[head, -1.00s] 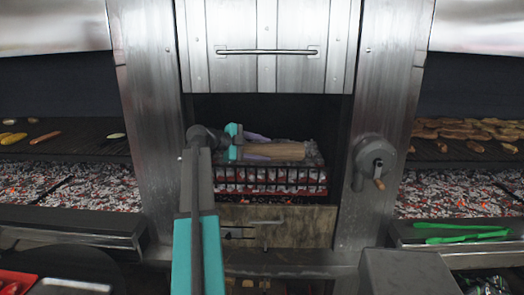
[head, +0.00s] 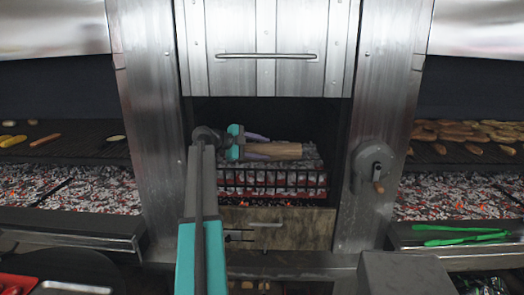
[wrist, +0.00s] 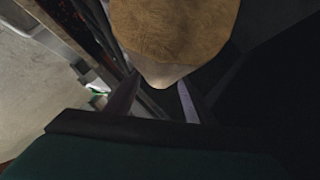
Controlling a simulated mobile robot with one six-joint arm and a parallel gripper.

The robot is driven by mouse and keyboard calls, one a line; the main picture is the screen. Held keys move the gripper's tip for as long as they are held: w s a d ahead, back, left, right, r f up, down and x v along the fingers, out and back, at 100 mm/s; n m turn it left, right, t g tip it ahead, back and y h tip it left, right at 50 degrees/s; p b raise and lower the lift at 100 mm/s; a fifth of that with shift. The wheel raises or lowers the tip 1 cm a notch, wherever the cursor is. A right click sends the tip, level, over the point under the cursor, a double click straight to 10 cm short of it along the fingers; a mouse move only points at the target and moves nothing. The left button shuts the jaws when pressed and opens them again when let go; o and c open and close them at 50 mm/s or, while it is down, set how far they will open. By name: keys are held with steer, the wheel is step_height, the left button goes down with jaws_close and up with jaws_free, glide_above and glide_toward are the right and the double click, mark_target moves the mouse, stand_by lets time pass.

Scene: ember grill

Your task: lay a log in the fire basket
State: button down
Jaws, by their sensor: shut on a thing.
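A brown log (head: 280,151) lies sideways in my gripper (head: 256,150), above the fire basket (head: 270,181) in the open firebox. The basket has black bars, with grey and red embers behind them. The head view does not show clearly whether the log touches the embers. In the wrist view, the log's pale brown end (wrist: 178,38) fills the top middle. My gripper (wrist: 156,98) is shut on it there, with a finger showing on either side below. The far side of the log is hidden.
A raised steel door (head: 266,55) hangs above the opening, and steel posts flank it. A crank wheel (head: 373,166) is on the right post. Grills with food and embers lie on both sides. Green tongs (head: 462,237) rest at right.

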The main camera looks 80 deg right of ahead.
steer(key=shift+w+d+f+b, duration=0.1)
steer(key=shift+d+f+b, duration=0.85)
steer(key=shift+b, duration=0.35)
steer(key=shift+w+d+f+b, duration=0.1)
steer(key=shift+d+f+b, duration=0.65)
steer(key=shift+f+b, duration=0.5)
steer(key=shift+r, duration=0.1)
steer(key=c, duration=0.8)
jaws_free()
steer(key=shift+o, duration=0.2)
steer(key=shift+a+f, duration=0.1)
steer(key=shift+f, duration=0.15)
steer(key=shift+f, duration=0.1)
steer(key=shift+w+a, duration=0.1)
steer(key=shift+w, duration=0.05)
